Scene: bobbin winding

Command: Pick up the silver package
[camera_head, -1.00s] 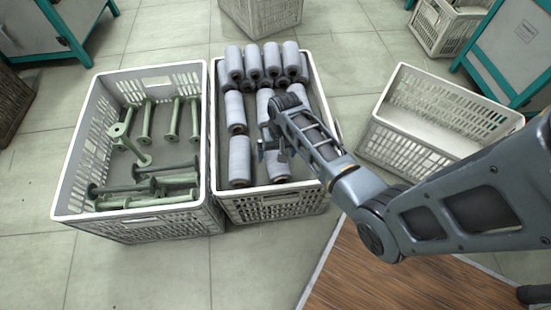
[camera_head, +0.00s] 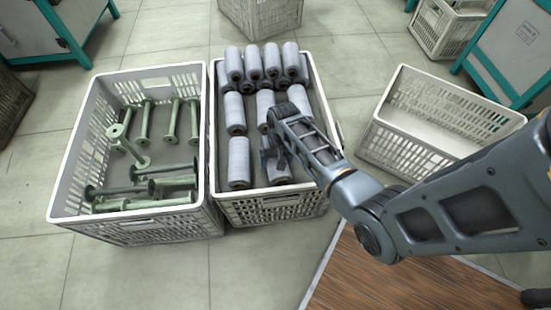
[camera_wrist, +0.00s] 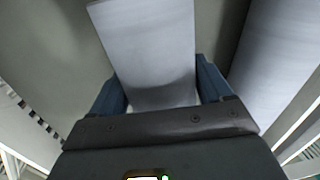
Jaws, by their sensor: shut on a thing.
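My gripper (camera_head: 273,156) is down in the right-hand crate, at the front right silver bobbin (camera_head: 278,173). In the wrist view the two blue fingers of my gripper (camera_wrist: 160,88) are shut on a silver cylindrical package (camera_wrist: 148,45), one finger on each side. This appears to be the front right bobbin, partly hidden by my gripper in the head view. I cannot tell whether it is lifted off the crate floor. Another silver package (camera_wrist: 282,60) lies close on the right in the wrist view.
The right-hand crate (camera_head: 268,207) holds several more silver bobbins, stacked at the back. The left crate (camera_head: 150,225) beside it holds green empty spools (camera_head: 140,155). An empty white crate (camera_head: 400,145) stands to the right. A brown wooden surface (camera_head: 385,270) lies in front.

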